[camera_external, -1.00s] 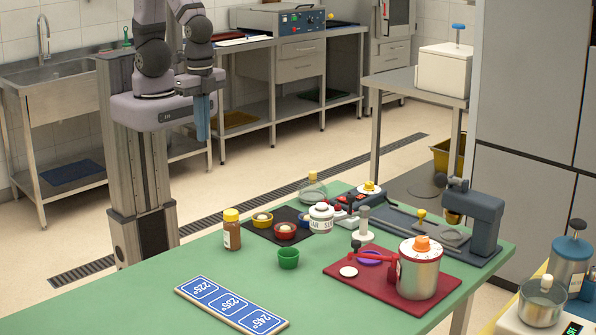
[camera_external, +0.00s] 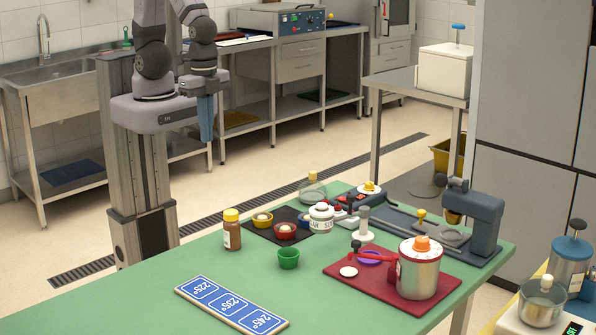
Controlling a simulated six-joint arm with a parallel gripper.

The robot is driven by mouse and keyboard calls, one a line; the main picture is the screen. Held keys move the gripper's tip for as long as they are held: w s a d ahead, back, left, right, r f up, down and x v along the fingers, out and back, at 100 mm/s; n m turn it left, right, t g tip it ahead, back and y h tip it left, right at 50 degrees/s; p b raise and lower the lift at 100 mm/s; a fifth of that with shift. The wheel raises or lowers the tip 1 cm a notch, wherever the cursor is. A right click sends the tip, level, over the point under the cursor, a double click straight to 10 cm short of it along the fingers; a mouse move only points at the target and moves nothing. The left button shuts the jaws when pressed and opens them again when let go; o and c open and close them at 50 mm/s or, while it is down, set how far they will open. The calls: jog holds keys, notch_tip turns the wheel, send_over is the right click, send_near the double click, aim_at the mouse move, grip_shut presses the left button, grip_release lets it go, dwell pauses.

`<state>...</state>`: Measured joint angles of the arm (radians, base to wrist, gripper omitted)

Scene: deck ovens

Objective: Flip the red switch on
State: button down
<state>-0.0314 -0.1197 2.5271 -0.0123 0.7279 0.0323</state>
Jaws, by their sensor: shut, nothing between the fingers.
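My gripper (camera_external: 207,138) hangs at the upper left, its blue fingers pointing down and shut with nothing between them. It is above and behind the green table, well apart from everything on it. A dark device with small red parts (camera_external: 337,208) stands near the table's far edge, beside the white lidded jar. One of these parts may be the red switch, but they are too small to tell, and I cannot see a switch position. The jar partly hides the device.
The green table (camera_external: 140,290) bears a white lidded jar (camera_external: 321,217), a yellow-capped bottle (camera_external: 232,235), a green cup (camera_external: 288,258), small bowls on a dark mat, and a blue temperature board (camera_external: 230,304). A steel pot (camera_external: 419,272) stands on a red tray. The table's left part is clear.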

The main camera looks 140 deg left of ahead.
jog(key=w+a+f+b, duration=0.4)
jog(key=w+a+b, duration=0.2)
jog(key=w+a, duration=0.15)
jog(key=t+b, duration=0.4)
jog(key=b, duration=0.7)
send_over(341, 198)
jog(key=s, duration=0.5)
notch_tip(341, 198, down, 3)
jog(key=shift+a+f, duration=0.1)
jog(key=p+x, duration=0.3)
jog(key=x, duration=1.1)
jog(key=shift+a, duration=0.1)
jog(key=shift+p, duration=0.55)
